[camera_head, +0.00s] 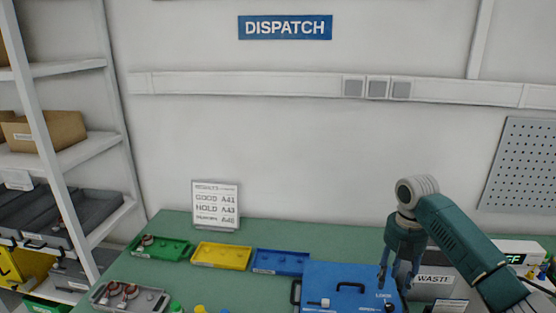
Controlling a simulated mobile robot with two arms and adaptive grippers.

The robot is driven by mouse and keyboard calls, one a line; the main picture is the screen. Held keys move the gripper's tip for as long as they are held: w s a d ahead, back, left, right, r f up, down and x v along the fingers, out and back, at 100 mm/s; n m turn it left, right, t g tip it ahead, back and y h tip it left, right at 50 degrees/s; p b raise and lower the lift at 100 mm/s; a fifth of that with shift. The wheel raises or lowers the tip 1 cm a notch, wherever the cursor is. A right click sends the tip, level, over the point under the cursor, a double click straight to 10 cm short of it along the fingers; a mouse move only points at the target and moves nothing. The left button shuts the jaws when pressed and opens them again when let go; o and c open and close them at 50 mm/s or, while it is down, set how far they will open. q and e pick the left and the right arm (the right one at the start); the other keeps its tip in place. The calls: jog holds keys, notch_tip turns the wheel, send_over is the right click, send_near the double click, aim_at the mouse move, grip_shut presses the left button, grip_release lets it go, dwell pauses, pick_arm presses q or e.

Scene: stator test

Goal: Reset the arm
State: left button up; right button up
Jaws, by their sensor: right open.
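My right arm reaches in from the right side of the head view. My right gripper (392,285) points down with its fingers apart. It is over the right part of a blue box (335,280) with a black handle. I see nothing between the fingers. Whether the fingertips touch the box or hang above it, I cannot tell. My left gripper is not in view.
On the green bench (190,222) are a green tray (170,257) holding a part, a yellow tray (222,256), a blue tray (281,262) and a grey tray (150,300) with round parts. A waste bin (434,281) stands right of the gripper. Shelves (75,155) stand left.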

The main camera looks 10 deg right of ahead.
jog(key=s+a+f+m, duration=0.3)
jog(key=s+a+f, duration=0.4)
jog(key=a+f, duration=0.5)
jog(key=s+a+f+m+t+y, duration=0.1)
jog(key=s+a+f+m, duration=0.2)
jog(key=s, duration=0.3)
jog(key=s+a+f+m+t, duration=0.1)
jog(key=s+a+f+m, duration=0.2)
jog(key=s+a, duration=0.15)
jog(key=s+d+r+m+t, duration=0.1)
jog(key=s+d+r+m, duration=0.1)
jog(key=s+m, duration=0.55)
jog(key=s+d+r+m+t, duration=0.1)
jog(key=s+d+r+m, duration=0.1)
jog(key=s+m, duration=0.5)
jog(key=s+f+n+g+b, duration=0.1)
jog(key=s+f+b, duration=0.15)
jog(key=f, duration=1.45)
jog(key=s+f+n+g+b, duration=0.1)
jog(key=f+b, duration=0.2)
jog(key=f, duration=1.4)
jog(key=s+d+f+g+b, duration=0.1)
jog(key=s+d+f+b, duration=0.1)
jog(key=s+f, duration=1.4)
jog(key=shift+s+d+f+h+b, duration=0.2)
jog(key=shift+d+f+h+b, duration=0.2)
jog(key=shift+f+b, duration=0.35)
